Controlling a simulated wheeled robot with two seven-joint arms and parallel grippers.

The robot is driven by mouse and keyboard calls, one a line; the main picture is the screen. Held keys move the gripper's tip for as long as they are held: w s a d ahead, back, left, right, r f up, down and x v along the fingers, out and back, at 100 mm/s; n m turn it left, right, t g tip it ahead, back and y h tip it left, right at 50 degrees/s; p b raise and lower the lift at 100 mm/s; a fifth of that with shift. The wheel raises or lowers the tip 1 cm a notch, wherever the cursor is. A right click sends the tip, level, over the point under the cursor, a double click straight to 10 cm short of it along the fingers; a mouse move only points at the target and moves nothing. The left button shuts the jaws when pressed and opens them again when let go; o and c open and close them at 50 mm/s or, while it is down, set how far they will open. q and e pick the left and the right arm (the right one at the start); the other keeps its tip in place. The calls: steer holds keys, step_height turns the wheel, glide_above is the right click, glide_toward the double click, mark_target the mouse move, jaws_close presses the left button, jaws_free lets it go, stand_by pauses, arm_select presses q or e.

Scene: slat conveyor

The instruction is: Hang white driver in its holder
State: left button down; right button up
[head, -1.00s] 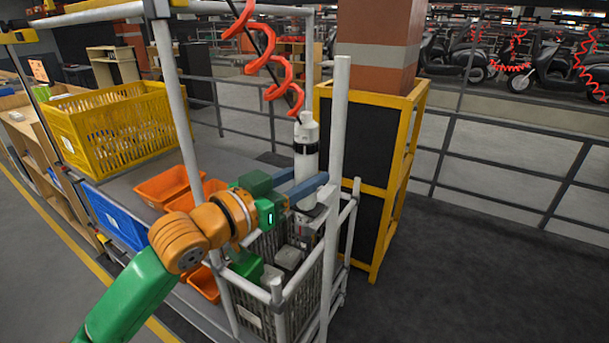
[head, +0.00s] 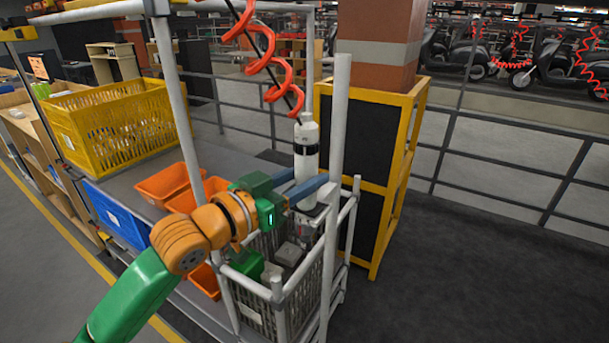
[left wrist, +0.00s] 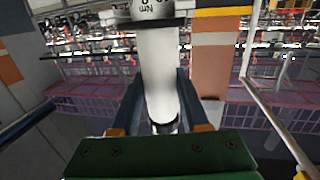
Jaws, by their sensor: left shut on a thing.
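My left gripper (head: 307,184) is shut on the driver's lower body, one blue finger on each side. In the left wrist view the white driver (left wrist: 159,65) stands between the two fingers of the left gripper (left wrist: 160,98). A small grey bracket (head: 316,213) on the cart frame sits just under the driver; it may be the holder. The driver's lower end is partly hidden by the fingers. My right gripper is not in view.
A white tube post (head: 338,130) rises close to the right of the driver. Below is a wire basket (head: 256,318) with green and grey parts. Orange bins (head: 163,186) and a yellow crate (head: 118,130) stand to the left. A yellow-framed black cabinet (head: 374,160) is behind.

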arm_select(q)
steer(key=shift+c, duration=1.6)
jaws_free()
steer(key=shift+s, duration=0.15)
steer(key=shift+f, duration=0.1)
